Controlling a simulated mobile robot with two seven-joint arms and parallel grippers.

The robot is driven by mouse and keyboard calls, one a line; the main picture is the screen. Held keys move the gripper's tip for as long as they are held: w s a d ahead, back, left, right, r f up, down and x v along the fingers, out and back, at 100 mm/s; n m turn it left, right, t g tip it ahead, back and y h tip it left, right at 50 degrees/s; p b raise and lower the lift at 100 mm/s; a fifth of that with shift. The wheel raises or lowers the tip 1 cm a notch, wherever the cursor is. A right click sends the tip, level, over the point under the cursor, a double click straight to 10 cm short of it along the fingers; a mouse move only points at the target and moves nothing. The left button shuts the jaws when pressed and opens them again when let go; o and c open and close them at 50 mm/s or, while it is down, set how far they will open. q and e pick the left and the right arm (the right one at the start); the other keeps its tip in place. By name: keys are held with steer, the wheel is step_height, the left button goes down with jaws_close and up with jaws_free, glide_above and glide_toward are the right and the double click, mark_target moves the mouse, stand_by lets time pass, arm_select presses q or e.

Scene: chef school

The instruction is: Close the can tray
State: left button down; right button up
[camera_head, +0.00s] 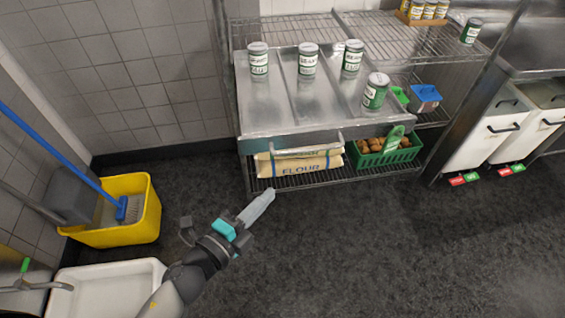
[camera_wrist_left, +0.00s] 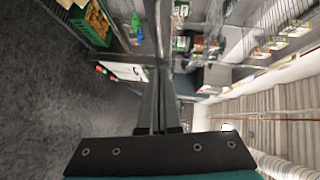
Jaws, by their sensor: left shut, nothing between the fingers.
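The can tray (camera_head: 285,116) is a metal drawer with slanted channels on the wire rack; it juts forward from the shelf. Several green-and-white cans (camera_head: 307,60) stand on it, and one can (camera_head: 375,91) is near its right side. A bar handle (camera_head: 305,150) runs along its front. My left gripper (camera_head: 268,194) is shut and empty, in front of and below the tray, apart from it. In the left wrist view its fingers (camera_wrist_left: 158,95) are together. My right gripper is not in view.
A flour sack (camera_head: 298,166) and a green crate (camera_head: 385,150) are on the lower shelf. A yellow mop bucket (camera_head: 130,215) stands left, with a white tub (camera_head: 110,290) below it. White bins (camera_head: 485,135) are at right. The dark floor before the rack is clear.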

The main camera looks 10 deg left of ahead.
arm_select(q)
glide_toward(296, 153)
steer(key=w+d, duration=0.2)
steer(key=d, duration=0.2)
steer(key=shift+w+a+f, duration=0.15)
steer(key=shift+w+a, duration=0.05)
steer(key=shift+w, duration=0.3)
steer(key=shift+w+a+f, duration=0.2)
steer(key=shift+w+a, duration=0.05)
steer(key=shift+w, duration=0.25)
steer(key=shift+w+a+f, duration=0.15)
steer(key=shift+w+a, duration=0.05)
steer(key=shift+w, duration=0.3)
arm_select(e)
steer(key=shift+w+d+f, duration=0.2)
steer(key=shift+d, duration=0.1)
